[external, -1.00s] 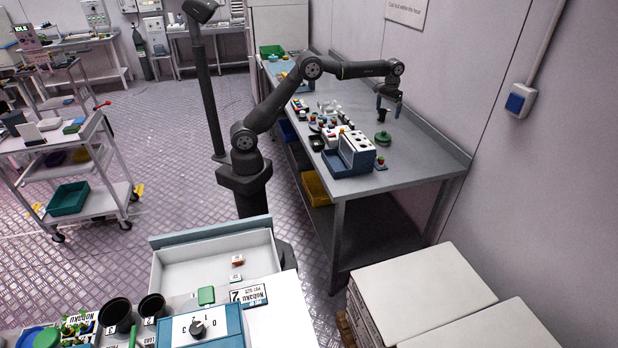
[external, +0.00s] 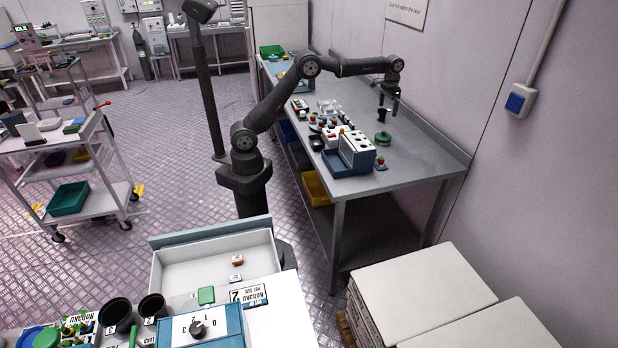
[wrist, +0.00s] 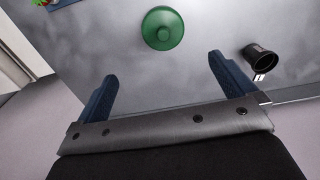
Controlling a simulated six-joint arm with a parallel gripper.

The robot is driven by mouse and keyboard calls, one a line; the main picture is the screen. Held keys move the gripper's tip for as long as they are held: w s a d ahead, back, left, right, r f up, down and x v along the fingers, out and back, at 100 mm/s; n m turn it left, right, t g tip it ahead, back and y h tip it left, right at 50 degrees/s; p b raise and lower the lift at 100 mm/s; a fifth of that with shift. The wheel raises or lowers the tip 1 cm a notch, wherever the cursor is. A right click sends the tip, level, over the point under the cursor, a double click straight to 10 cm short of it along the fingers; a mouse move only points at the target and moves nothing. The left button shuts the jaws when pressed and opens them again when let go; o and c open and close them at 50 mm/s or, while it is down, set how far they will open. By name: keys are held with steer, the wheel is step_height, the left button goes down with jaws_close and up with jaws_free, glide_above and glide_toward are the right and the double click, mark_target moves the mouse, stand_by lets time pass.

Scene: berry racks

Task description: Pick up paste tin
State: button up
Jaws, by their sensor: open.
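A green round tin with a small raised knob, which looks like the paste tin (external: 383,138), stands on the grey workbench. In the wrist view the green tin (wrist: 162,28) is seen from above, beyond the fingertips and roughly centred between them. My gripper (external: 388,103) is open and empty, held above the bench near the wall side. Its two blue fingers show in the wrist view (wrist: 163,70), spread apart and not touching the tin.
A small black cup (wrist: 262,62) lies right of the fingers in the wrist view. A white-and-blue rack box (external: 357,150) and several small items (external: 325,123) stand left of the tin in the external view. The bench (external: 425,160) is bare right of the tin.

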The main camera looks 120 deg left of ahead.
mark_target(383, 132)
steer(key=f+m+y, duration=0.1)
steer(key=f+m, duration=0.4)
steer(key=m, duration=0.5)
steer(key=f+m, duration=0.6)
steer(key=m, duration=0.5)
steer(key=f+m+t+y, duration=0.1)
steer(key=f+m, duration=0.5)
steer(key=m, duration=0.4)
steer(key=shift+s+a+f+m+y, duration=0.1)
steer(key=shift+a+f+m+y, duration=0.1)
steer(key=shift+a+m+y, duration=0.15)
steer(key=shift+r, duration=0.1)
steer(key=c, duration=2)
